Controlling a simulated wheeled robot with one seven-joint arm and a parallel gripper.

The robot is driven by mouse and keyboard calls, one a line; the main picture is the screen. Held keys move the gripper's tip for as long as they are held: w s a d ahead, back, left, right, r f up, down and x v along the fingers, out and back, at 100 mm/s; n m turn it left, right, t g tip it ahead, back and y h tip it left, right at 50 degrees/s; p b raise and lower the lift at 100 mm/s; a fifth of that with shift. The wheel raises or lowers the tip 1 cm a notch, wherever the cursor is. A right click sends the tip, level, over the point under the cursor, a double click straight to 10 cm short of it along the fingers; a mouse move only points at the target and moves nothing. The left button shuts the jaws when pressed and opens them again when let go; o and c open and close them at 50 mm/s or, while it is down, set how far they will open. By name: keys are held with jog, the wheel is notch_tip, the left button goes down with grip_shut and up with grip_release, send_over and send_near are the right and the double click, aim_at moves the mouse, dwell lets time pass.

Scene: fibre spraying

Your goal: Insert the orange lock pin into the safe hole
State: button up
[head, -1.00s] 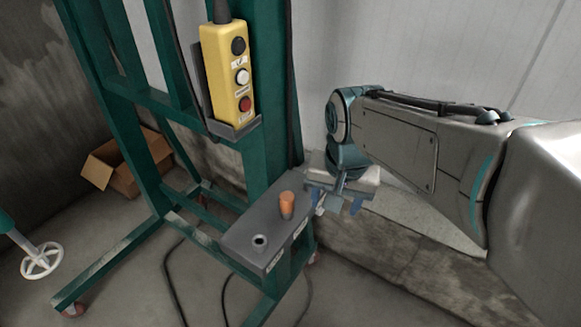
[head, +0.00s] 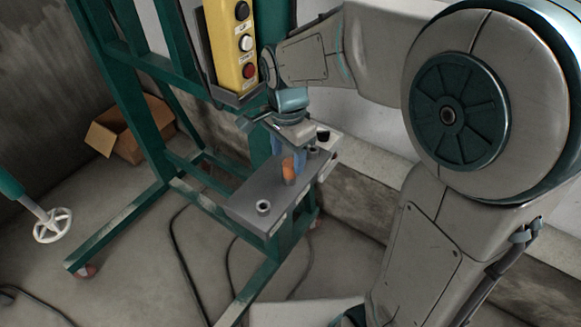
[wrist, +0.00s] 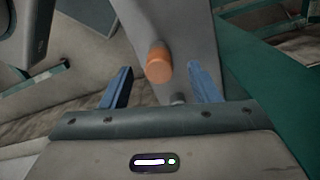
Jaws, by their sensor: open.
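The orange lock pin (head: 288,167) stands upright in the grey bracket plate (head: 243,196), near its middle. My gripper (head: 289,156) is just above and around the pin, blue fingers open and pointing down. In the wrist view the pin (wrist: 158,66) shows between the two fingers of my gripper (wrist: 161,84), not gripped, with space on both sides. An empty ringed hole (head: 263,207) is at the near end of the plate. Another grey ring (head: 313,151) shows at the far end, partly behind the gripper. The labels on the plate edge are too small to read.
A yellow control box (head: 232,45) with buttons hangs on the green frame (head: 150,150), close above and behind my gripper. A concrete ledge is right of the plate. Cables lie on the floor, and an open cardboard box (head: 130,128) stands at left.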

aim_at(290, 171)
jog(key=shift+w+d+f+p, duration=0.1)
jog(key=shift+d+f+p, duration=0.1)
jog(key=shift+f, duration=1.35)
jog(key=shift+d+f+p, duration=0.1)
jog(key=shift+f+p, duration=0.05)
jog(key=shift+f, duration=1.4)
jog(key=c, duration=1.1)
